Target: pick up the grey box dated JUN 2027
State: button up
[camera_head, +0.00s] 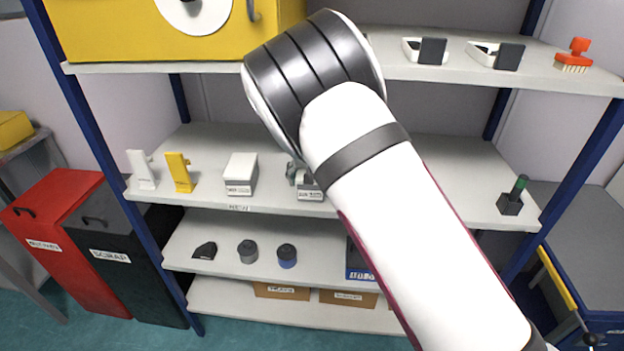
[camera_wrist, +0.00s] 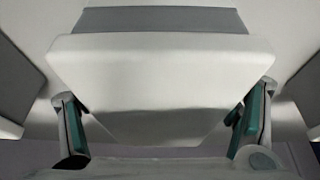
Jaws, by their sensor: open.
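Two small boxes with pale tops, grey lower parts and labels stand on the middle shelf in the head view. The left box (camera_head: 241,172) is in the clear. The right box (camera_head: 311,188) is partly hidden by my arm. Both labels are too small to read surely, so I cannot tell which is dated JUN 2027. My gripper (camera_head: 295,172) is mostly hidden behind my arm, at the right box. In the wrist view, a pale box with a grey band (camera_wrist: 160,70) fills the middle. My open gripper (camera_wrist: 162,120) has one finger on each side of it; contact is unclear.
A white holder (camera_head: 142,170) and a yellow holder (camera_head: 179,172) stand left on the middle shelf (camera_head: 420,203). A dark stand with a green top (camera_head: 512,195) is at its right end. The upper shelf (camera_head: 400,70) overhangs. Clear shelf lies between the two boxes.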

jog(key=shift+f, duration=0.25)
dwell(0.4)
jog(key=c, duration=1.5)
